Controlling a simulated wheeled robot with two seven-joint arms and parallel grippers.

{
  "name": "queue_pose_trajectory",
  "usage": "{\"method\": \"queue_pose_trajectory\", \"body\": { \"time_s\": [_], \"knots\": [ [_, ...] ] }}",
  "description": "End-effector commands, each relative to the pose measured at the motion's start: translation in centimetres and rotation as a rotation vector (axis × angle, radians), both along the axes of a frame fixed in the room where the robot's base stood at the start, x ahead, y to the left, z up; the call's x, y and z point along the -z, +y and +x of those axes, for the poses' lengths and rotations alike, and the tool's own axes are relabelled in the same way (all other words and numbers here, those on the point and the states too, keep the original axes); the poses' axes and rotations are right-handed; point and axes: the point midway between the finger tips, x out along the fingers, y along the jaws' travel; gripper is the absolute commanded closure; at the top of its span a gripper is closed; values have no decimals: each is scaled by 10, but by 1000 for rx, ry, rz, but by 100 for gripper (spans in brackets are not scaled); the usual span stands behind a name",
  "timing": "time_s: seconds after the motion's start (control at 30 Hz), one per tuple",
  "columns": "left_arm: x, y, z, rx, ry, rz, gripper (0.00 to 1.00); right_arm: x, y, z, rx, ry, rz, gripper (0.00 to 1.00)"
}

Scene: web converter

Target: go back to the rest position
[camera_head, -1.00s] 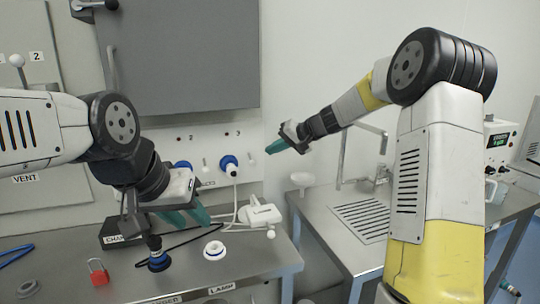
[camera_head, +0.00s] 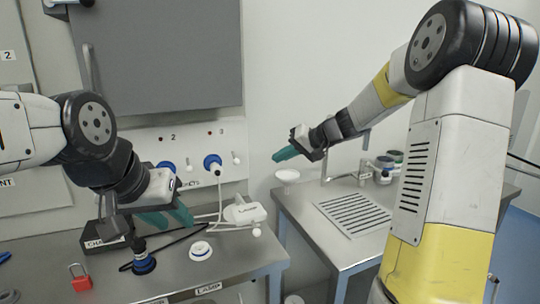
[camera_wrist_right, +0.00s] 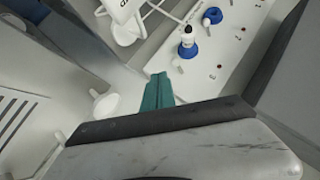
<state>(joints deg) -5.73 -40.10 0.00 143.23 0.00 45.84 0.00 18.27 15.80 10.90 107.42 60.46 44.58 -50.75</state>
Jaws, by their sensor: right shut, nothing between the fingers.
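My left gripper (camera_head: 168,218) hangs low over the left bench in the head view. Its two teal fingers stand apart, and I see nothing between them. My right gripper (camera_head: 284,154) is held in the air, left of its forearm and in front of the white wall. Its teal fingers are together and empty. In the right wrist view the closed fingers (camera_wrist_right: 157,92) point up the picture, with nothing held.
The steel bench (camera_head: 235,268) carries a red padlock (camera_head: 80,277), a blue-based black connector (camera_head: 143,263), a white ring (camera_head: 200,250) and a white device (camera_head: 245,213). A second steel table (camera_head: 335,240) stands right. A grey cabinet (camera_head: 160,60) hangs behind.

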Motion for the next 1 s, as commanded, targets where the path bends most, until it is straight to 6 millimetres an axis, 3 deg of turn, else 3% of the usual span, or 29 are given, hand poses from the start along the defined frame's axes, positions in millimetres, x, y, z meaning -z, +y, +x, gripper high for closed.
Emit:
{"method": "queue_pose_trajectory", "body": {
  "time_s": [0.17, 0.27, 0.4, 0.6, 0.8, 1.0],
  "knots": [
    [0, 0, 0, 0, 0, 0, 64, -20, 14, -54, -41, 24, -104, 100],
    [0, 0, 0, 0, 0, 0, 64, -30, 18, -106, -60, 48, -203, 100],
    [0, 0, 0, 0, 0, 0, 64, -35, 11, -177, -52, 71, -339, 100],
    [0, 0, 0, 0, 0, 0, 64, -30, -15, -262, 7, 66, -504, 100],
    [0, 0, 0, 0, 0, 0, 64, -19, -39, -309, 73, 41, -592, 100],
    [0, 0, 0, 0, 0, 0, 64, -14, -48, -322, 98, 33, -618, 100]
  ]
}}
